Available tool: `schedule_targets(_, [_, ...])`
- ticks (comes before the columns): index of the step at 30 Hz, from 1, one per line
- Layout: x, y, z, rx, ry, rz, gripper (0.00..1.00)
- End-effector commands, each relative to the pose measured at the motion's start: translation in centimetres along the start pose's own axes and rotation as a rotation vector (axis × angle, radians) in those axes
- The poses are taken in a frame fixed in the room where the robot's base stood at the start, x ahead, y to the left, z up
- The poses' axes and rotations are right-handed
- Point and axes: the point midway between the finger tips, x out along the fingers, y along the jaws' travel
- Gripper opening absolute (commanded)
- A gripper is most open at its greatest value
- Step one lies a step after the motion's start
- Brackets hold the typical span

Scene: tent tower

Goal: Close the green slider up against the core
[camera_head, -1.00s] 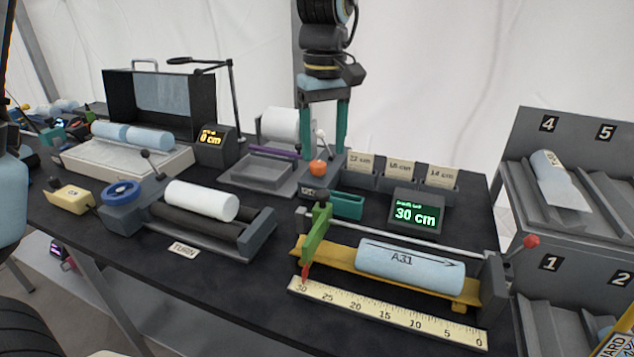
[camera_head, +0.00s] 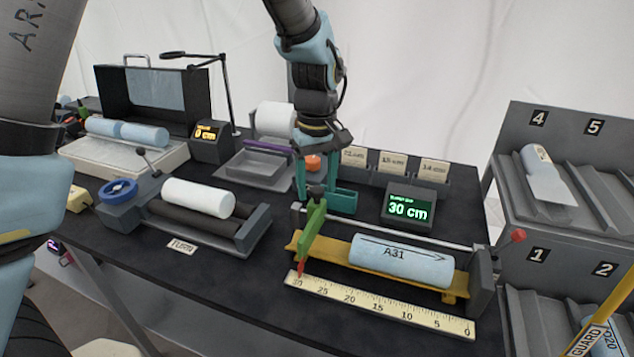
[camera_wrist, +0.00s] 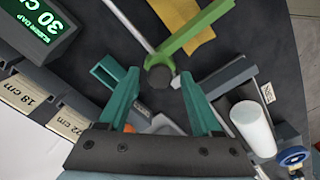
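The green slider (camera_head: 311,228) stands upright at the left end of the yellow trough (camera_head: 455,291), its red pointer by the 30 mark. The light blue core (camera_head: 400,262), marked A31, lies in the trough to its right, with a gap between them. My gripper (camera_head: 317,188) is open, its teal fingers pointing down at the slider's dark top knob. In the wrist view the knob (camera_wrist: 159,78) lies between the fingertips (camera_wrist: 158,77), with space on both sides. The slider's green arm (camera_wrist: 197,27) also shows there; the core does not. Whether the fingertips reach knob height is unclear.
The ruler (camera_head: 375,305) runs along the front. A grey rail (camera_head: 400,228) runs behind the trough to a red-knobbed lever (camera_head: 518,236). The display (camera_head: 408,207) reads 30 cm. A teal holder (camera_head: 343,202) stands close behind the slider. White roll on rollers (camera_head: 198,197) at left.

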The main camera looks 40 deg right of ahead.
Motion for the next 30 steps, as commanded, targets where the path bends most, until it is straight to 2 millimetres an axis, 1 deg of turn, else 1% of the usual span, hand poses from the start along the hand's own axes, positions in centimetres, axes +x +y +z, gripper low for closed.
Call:
schedule_targets(1, [-0.02, 0.01, -0.01, 0.000, 0.000, 0.000, 0.59])
schedule_targets(2, [-0.02, 0.01, -0.01, 0.000, 0.000, 0.000, 0.55])
schedule_targets(15, [-0.05, 0.01, -0.02, 0.000, 0.000, 0.000, 0.06])
schedule_targets(17, [-0.06, 0.01, -0.02, 0.000, 0.000, 0.000, 0.00])
schedule_targets(30, [-0.07, 0.01, -0.02, 0.000, 0.001, 0.000, 0.00])
